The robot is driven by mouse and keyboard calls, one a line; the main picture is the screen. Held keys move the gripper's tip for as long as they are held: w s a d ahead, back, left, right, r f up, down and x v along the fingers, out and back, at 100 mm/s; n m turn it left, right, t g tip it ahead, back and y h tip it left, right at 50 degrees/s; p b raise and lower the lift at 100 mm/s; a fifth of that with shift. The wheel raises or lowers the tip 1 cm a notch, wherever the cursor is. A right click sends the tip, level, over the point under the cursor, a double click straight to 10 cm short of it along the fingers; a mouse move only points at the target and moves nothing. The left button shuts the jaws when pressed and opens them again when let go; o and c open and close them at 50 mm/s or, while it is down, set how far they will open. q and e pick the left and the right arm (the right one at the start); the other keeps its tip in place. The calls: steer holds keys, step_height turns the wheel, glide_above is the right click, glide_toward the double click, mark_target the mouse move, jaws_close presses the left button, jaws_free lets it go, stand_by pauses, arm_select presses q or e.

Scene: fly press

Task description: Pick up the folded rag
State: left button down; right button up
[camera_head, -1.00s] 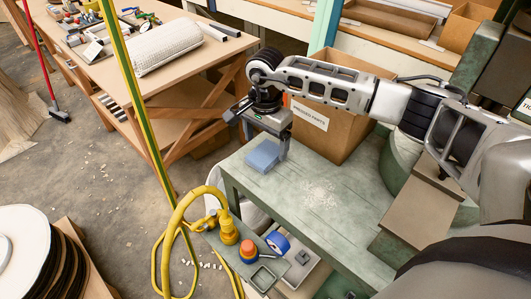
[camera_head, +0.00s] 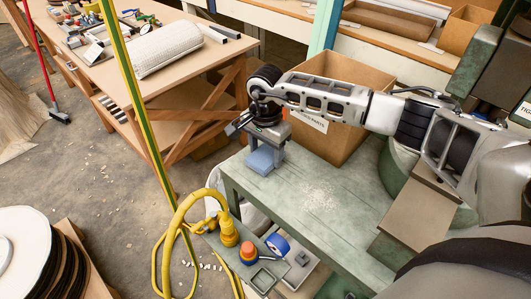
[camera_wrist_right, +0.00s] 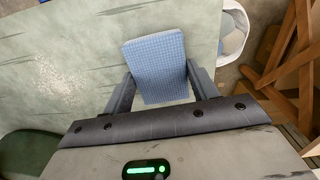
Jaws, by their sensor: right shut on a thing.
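The folded rag (camera_head: 262,160) is a light blue, checked block at the far left corner of the green table (camera_head: 285,205). In the right wrist view the rag (camera_wrist_right: 156,66) sits between the two fingers. My right gripper (camera_head: 267,148) is over the rag from above, its fingers shut on the rag's sides. The gripper (camera_wrist_right: 160,95) also shows in the right wrist view. I cannot tell whether the rag is still touching the table. My left gripper is not in view.
An open cardboard box (camera_head: 330,130) stands behind the gripper on the table. A pale pile of crumbs (camera_head: 318,195) lies on the tabletop. A yellow hose (camera_head: 165,255), an orange-and-blue item (camera_head: 248,252) and blue tape (camera_head: 278,243) are at the front left.

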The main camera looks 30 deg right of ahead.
steer(key=shift+r, duration=0.6)
steer(key=s+a+r+b, duration=0.3)
steer(key=s+r, duration=0.8)
steer(key=s, duration=0.2)
steer(key=shift+s+r, duration=0.35)
steer(key=shift+r, duration=0.05)
steer(key=o, duration=0.4)
steer(key=c, duration=0.3)
